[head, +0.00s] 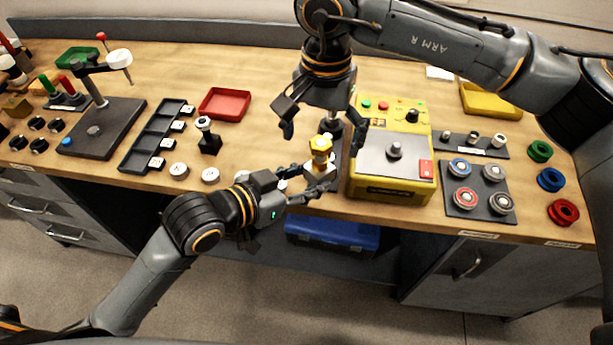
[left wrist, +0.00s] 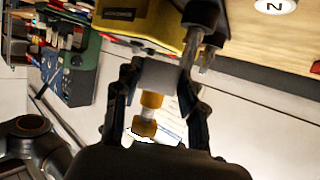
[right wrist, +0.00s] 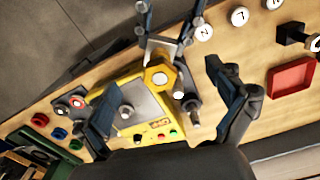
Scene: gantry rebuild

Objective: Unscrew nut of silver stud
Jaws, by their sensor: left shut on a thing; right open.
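My left gripper (head: 318,186) is shut on the silver stud (head: 318,170) at the front edge of the bench, left of the yellow machine. The stud stands about upright, with a gold nut (head: 321,146) at its top. In the left wrist view, the wide silver body (left wrist: 160,74) sits between the fingers, and gold parts (left wrist: 146,129) with a paler section between them stick out. My right gripper (head: 325,128) is open and empty, above and around the nut's height but apart from it. In the right wrist view, the nut (right wrist: 160,78) shows end-on between its spread fingers.
The yellow machine (head: 390,188) stands close on the right. A dark post (head: 331,123) stands just behind the nut. White round pieces (head: 210,175) and a small black stand (head: 209,143) are to the left. A red tray (head: 225,104) lies farther back. A dark mat (head: 478,190) holds several rings.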

